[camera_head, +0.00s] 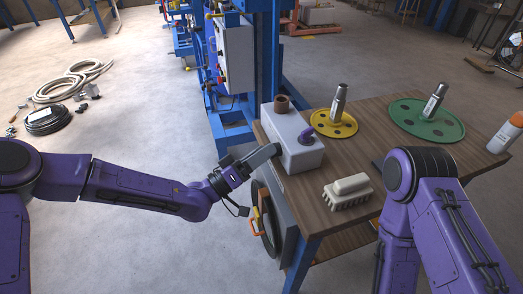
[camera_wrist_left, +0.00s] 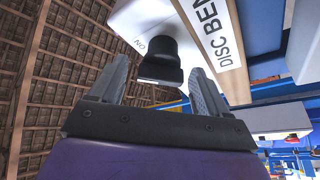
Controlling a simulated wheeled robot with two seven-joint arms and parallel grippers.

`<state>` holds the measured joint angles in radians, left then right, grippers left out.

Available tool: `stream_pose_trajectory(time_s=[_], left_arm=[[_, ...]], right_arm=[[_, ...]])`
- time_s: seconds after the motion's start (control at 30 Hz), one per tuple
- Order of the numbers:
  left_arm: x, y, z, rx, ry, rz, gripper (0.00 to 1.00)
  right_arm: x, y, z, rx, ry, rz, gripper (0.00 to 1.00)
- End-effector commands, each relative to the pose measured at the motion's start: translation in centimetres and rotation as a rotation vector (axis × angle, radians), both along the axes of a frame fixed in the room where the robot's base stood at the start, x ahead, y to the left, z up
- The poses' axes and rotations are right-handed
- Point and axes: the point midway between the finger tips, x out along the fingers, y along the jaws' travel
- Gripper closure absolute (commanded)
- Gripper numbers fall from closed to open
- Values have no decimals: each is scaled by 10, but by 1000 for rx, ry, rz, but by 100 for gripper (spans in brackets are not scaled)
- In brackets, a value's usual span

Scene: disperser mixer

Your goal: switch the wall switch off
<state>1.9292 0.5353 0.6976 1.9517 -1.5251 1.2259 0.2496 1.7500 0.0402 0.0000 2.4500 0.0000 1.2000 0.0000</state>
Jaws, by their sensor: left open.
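The wall switch shows in the left wrist view as a black knob (camera_wrist_left: 160,62) on a white box (camera_wrist_left: 128,18). The word ON is printed on the box beside the knob. My left gripper (camera_wrist_left: 160,75) is open, with one finger on each side of the knob. I cannot tell whether either finger touches it. In the head view, my left gripper (camera_head: 245,158) is at the left edge of the wooden table, and I cannot make out the switch there. My right gripper is out of view.
The wooden table (camera_head: 345,205) carries a grey-white box (camera_head: 290,155), yellow disc (camera_head: 345,128), green disc (camera_head: 450,125), pale brush (camera_head: 347,188) and a bottle (camera_head: 503,135). A sign (camera_wrist_left: 222,45) reading "DISC BEN" is beside the switch. A blue machine (camera_head: 262,60) stands behind.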

Motion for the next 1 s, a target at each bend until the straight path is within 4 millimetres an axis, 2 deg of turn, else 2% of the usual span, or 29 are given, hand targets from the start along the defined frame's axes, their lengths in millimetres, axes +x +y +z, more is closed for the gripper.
stream_pose_trajectory(time_s=[0.27, 0.3, 0.37, 0.4, 0.47, 0.77, 1.0], left_arm=[[2, -3, 0, 0, 1, 0, 23], [2, -3, 0, 0, 1, 0, 30], [2, -3, 0, 0, 1, 0, 49], [2, -3, 0, 0, 1, 0, 62], [2, -3, 0, 0, 1, 0, 80], [1, -3, 1, -7, 25, -1, 79], [1, -3, 3, -43, 139, 0, 79]], right_arm=[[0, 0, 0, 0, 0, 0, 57], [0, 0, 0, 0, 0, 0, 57], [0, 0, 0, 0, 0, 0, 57], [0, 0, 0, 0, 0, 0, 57], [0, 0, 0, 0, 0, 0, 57], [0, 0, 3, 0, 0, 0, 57], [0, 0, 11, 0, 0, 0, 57]])
